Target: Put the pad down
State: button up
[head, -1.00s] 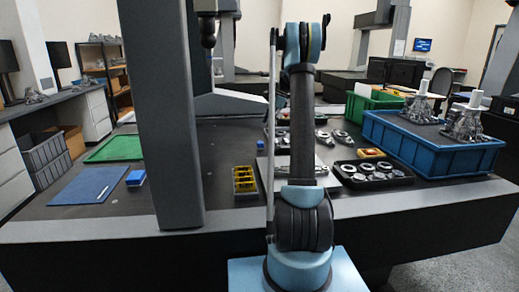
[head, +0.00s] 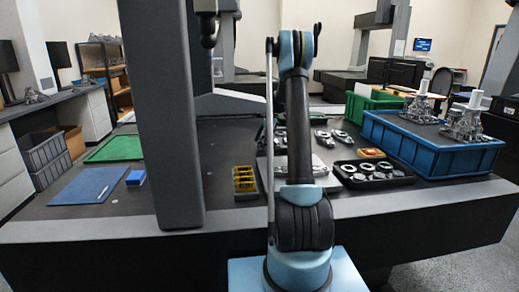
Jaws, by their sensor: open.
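A small blue block with a pale side (head: 136,177), possibly the pad, rests on the dark table. It stands just right of a flat blue mat (head: 88,186). Which thing is the pad is not certain from this view. My arm rises in the middle of the picture, and its far end is hidden behind its own links. My gripper does not show, so its place relative to the block cannot be told.
A grey column (head: 160,110) stands on the table left of my arm. A yellow-slotted holder (head: 245,180), a black tray of metal parts (head: 374,174) and a blue crate (head: 435,150) are nearby. A green mat (head: 115,148) lies at the back left.

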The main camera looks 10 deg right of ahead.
jog(key=shift+a+f, duration=0.2)
jog(key=shift+f, duration=0.25)
jog(key=c, duration=1.2)
jog(key=shift+c, duration=0.2)
